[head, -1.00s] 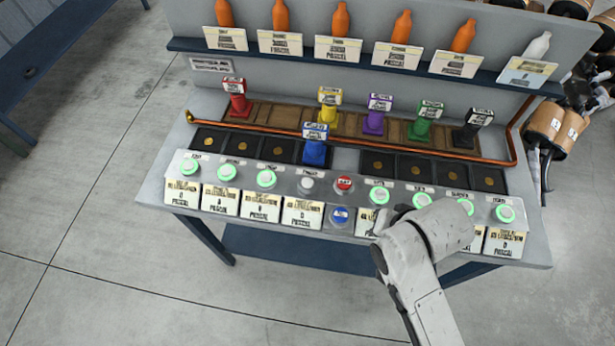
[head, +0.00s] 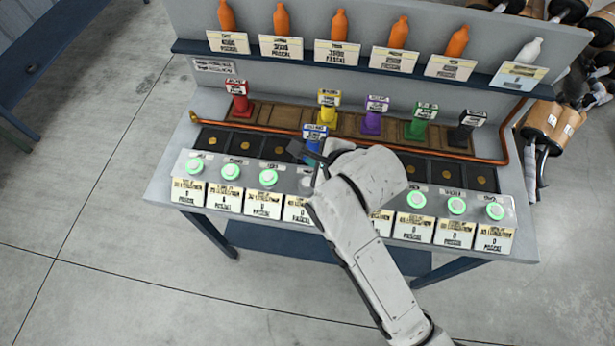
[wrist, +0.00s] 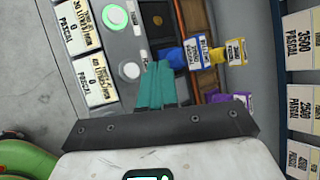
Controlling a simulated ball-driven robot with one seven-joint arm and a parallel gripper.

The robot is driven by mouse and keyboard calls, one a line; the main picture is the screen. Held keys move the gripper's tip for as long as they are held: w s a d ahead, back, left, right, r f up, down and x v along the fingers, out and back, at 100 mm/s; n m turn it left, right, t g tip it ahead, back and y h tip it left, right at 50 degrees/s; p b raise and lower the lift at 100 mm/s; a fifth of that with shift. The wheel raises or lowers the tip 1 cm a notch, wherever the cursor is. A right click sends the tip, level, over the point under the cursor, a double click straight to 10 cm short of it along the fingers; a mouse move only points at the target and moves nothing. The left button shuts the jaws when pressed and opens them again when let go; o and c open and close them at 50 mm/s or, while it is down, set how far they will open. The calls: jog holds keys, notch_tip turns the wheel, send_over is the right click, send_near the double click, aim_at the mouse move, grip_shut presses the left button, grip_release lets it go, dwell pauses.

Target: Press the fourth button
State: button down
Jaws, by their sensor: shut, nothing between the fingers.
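The fourth button from the left is a round, unlit whitish button (head: 307,181) on the sloped front panel, partly crowded by my arm in the head view. In the wrist view it is the pale button (wrist: 131,70) beside a green-lit button (wrist: 117,17). In the wrist view my teal fingers (wrist: 158,68) are shut together and empty. Their tips appear just right of the pale button, and whether they touch anything cannot be told.
A blue labelled stand (head: 314,140) is in the front row beside my fingers. Yellow (head: 327,114), purple (head: 373,122), green (head: 418,127) and other stands are behind a copper pipe (head: 270,129). Green-lit buttons (head: 268,177) flank the spot. My forearm hides the panel's middle.

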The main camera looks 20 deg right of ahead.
jog(key=shift+w+a+r+m, duration=0.5)
jog(key=shift+r+m, duration=0.1)
jog(key=shift+m, duration=0.1)
jog(key=shift+f, duration=0.15)
jog(key=b, duration=0.7)
send_over(309, 179)
jog(key=s, duration=0.2)
jog(key=f, duration=0.6)
jog(key=shift+w+a+f, duration=0.25)
jog(key=shift+a+f, duration=0.05)
jog(key=shift+f, duration=0.1)
jog(key=shift+f+b, duration=0.5)
jog(key=shift+f, duration=0.4)
jog(key=shift+f, duration=0.1)
jog(key=shift+f, duration=0.3)
jog(key=shift+f, duration=0.35)
dwell(0.4)
jog(key=shift+r, duration=0.15)
jog(key=shift+r+p, duration=0.65)
jog(key=shift+p, duration=0.1)
